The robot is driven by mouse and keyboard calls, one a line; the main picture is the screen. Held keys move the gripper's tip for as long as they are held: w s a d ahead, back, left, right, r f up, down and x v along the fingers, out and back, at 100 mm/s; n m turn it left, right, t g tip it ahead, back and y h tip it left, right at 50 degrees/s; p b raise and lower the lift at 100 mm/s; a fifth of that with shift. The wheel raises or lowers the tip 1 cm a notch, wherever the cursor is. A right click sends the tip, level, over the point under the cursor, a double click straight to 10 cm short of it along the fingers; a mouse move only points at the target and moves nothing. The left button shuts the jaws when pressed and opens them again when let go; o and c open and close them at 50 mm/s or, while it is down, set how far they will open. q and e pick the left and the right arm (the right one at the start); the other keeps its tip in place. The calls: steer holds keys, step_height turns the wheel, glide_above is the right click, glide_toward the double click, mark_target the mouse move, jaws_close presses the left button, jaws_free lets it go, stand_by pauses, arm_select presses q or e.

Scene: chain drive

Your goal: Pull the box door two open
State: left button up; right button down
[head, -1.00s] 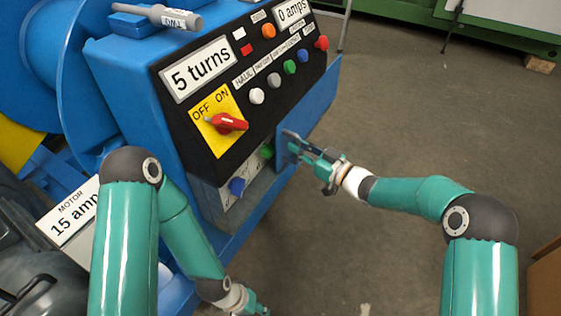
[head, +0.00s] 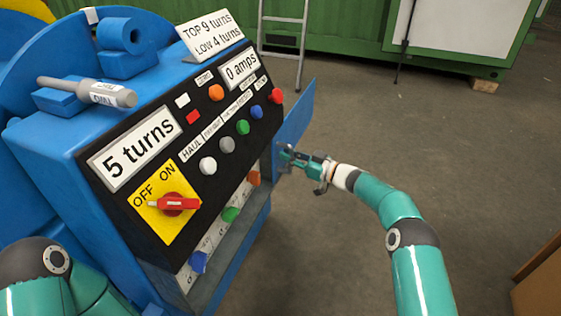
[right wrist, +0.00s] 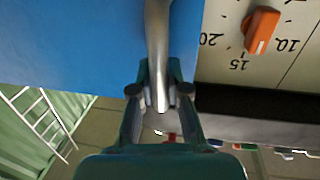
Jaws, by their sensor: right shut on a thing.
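The box door (head: 293,120) is a blue panel at the right end of the blue control box, standing out from the box front. Behind it a recess shows a blue knob (head: 198,262), a green knob (head: 230,214) and an orange knob (head: 254,178). My right gripper (head: 284,158) is at the door's lower edge. In the right wrist view its fingers (right wrist: 160,98) are shut on a grey metal handle (right wrist: 158,40) in front of the blue door (right wrist: 75,45). The orange knob with its dial (right wrist: 262,30) shows beside the door. My left gripper is out of view.
The control box front has a red OFF/ON switch (head: 174,204) on a yellow plate and several coloured buttons. A ladder (head: 283,38) and a green container (head: 350,40) stand behind. The floor (head: 350,120) right of the box is clear. A brown box edge (head: 540,280) is at lower right.

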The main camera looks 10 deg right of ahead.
steer(key=shift+w+d, duration=0.1)
steer(key=shift+w, duration=0.05)
steer(key=c, duration=1.1)
jaws_free()
steer(key=shift+d, duration=0.15)
steer(key=shift+c, duration=0.2)
steer(key=v, duration=1.2)
